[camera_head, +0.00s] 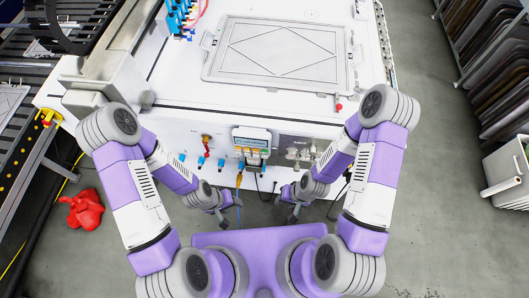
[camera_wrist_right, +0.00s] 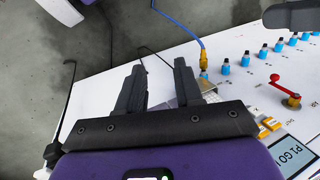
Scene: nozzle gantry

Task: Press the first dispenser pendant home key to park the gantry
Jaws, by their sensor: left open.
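A dispenser pendant (camera_head: 252,136) with a pale screen and small coloured keys hangs on the white front panel of the machine, near the middle of the head view. Its screen (camera_wrist_right: 290,157) and yellow-orange keys (camera_wrist_right: 267,126) show at the lower right of the right wrist view. The key labels are too small to read, so I cannot tell which is the home key. My left gripper (camera_head: 232,211) is open, in front of the panel, below and left of the pendant. My right gripper (camera_head: 285,208) is below and right of it; its fingers (camera_wrist_right: 158,78) are apart with nothing between them.
Blue fittings (camera_head: 202,161) and a red-handled valve (camera_head: 207,142) line the panel left of the pendant. A blue cable (camera_head: 238,182) and black cables hang below. A plate (camera_head: 280,49) lies on the machine top. A red bundle (camera_head: 83,210) lies on the floor at left.

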